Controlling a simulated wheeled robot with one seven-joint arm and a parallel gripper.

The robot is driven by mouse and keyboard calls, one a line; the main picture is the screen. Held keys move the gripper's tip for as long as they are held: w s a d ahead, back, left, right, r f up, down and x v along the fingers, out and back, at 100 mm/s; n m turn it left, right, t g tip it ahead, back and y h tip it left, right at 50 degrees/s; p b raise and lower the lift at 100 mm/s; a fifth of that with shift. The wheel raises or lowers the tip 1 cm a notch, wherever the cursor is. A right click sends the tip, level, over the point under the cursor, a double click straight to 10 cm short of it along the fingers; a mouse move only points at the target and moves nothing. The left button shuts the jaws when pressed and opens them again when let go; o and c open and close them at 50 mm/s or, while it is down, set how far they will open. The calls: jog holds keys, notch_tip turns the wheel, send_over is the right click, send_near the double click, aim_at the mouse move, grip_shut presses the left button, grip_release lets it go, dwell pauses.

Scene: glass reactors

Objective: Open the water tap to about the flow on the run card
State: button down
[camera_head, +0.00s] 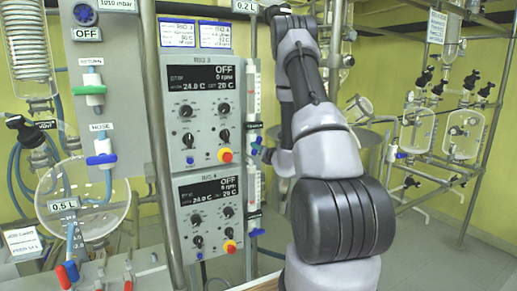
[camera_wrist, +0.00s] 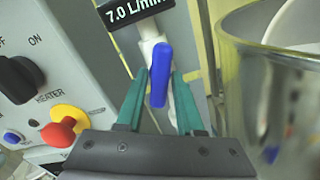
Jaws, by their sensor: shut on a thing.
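In the wrist view a blue tap handle (camera_wrist: 159,75) sits on a white fitting, its long side running roughly along the white pipe. A black label above it (camera_wrist: 134,12) reads 7.0 L/min, its end cropped. My gripper (camera_wrist: 160,78) has its green fingers on either side of the handle and is shut on it. In the head view my arm reaches to the right side of the rig panels, and my gripper is hidden behind it. Two cards (camera_head: 178,33) (camera_head: 215,35) hang above the panel; their small print is hard to read.
A control box (camera_wrist: 40,60) with a black knob and a red-and-yellow button (camera_wrist: 62,129) is close on the left in the wrist view. A shiny metal vessel (camera_wrist: 270,90) is close on the right. A glassware frame (camera_head: 435,125) stands at the right in the head view.

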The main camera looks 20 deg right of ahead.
jog(key=shift+n, duration=1.5)
jog(key=shift+f, duration=0.1)
jog(key=c, duration=0.7)
grip_release()
jog(key=s, duration=1.1)
jog(key=shift+d, duration=0.2)
